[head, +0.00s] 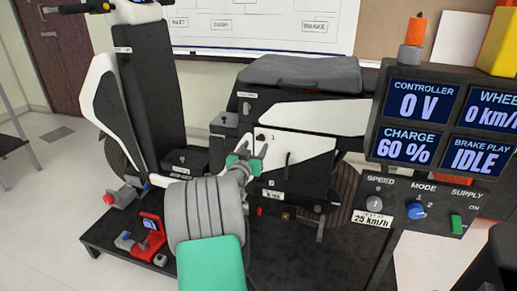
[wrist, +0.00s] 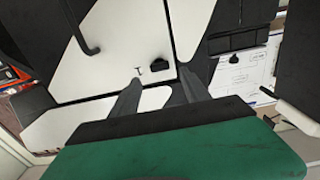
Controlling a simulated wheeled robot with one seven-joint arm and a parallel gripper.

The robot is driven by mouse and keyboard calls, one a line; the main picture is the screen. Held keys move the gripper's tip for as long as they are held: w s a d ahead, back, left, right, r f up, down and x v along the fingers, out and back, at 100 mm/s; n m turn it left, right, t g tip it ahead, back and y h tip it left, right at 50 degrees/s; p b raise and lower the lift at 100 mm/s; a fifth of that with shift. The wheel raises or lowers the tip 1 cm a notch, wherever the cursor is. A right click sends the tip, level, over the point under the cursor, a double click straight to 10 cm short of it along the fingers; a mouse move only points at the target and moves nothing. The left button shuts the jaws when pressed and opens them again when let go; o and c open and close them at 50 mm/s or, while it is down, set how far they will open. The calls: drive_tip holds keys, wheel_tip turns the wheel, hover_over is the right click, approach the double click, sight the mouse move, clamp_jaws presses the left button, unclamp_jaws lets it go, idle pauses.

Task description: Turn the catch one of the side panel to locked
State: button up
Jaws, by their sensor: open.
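The white side panel (head: 300,150) is on the dark scooter body, and it fills the upper left of the wrist view (wrist: 110,45). Catch one is a small black knob (head: 261,137) next to a printed "1" near the panel's edge. In the wrist view the catch (wrist: 159,66) lies between and just beyond my fingertips, beside the panel seam. My gripper (head: 256,147) is open and empty in front of the panel, and its two fingers also show in the wrist view (wrist: 159,77). I cannot tell the gap to the catch or whether it reads locked.
The grey seat (head: 300,72) is above the panel. A display console (head: 432,115) with knobs stands at the right. Small red and blue items (head: 148,232) are on the dark platform at lower left. The pale floor at far left is mostly clear.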

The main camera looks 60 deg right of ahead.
sight(260, 139)
drive_tip(key=d, duration=0.5)
drive_tip(key=shift+w, duration=0.4)
drive_tip(key=shift+c, duration=0.3)
clamp_jaws()
